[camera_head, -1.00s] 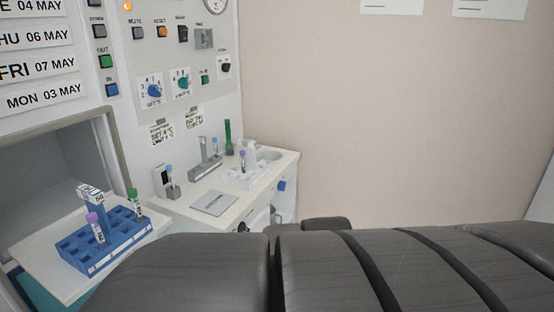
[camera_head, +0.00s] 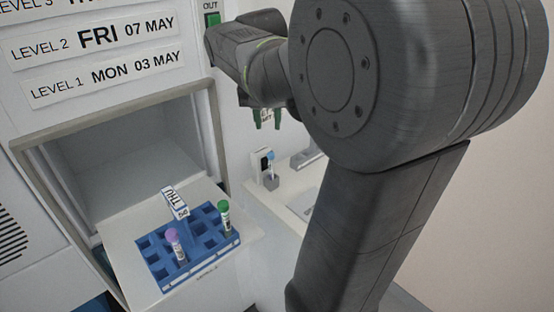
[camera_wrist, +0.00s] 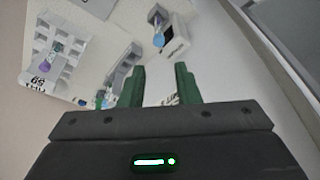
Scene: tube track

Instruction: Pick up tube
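A blue rack (camera_head: 196,262) on the pull-out shelf holds a purple-capped tube (camera_head: 175,246) and a green-capped tube (camera_head: 224,217), both upright. A blue-capped tube (camera_head: 271,166) stands in a small grey holder on the counter; its cap also shows in the wrist view (camera_wrist: 159,40). My gripper (camera_head: 267,119) hangs above the counter near that holder, partly hidden behind my arm. Its green fingers (camera_wrist: 160,87) are apart with nothing between them.
A tag marked THU (camera_head: 174,200) stands on the blue rack. Behind the shelf is an open grey compartment (camera_head: 130,150). A panel with date labels (camera_head: 100,62) rises above. My arm hides most of the counter in the head view.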

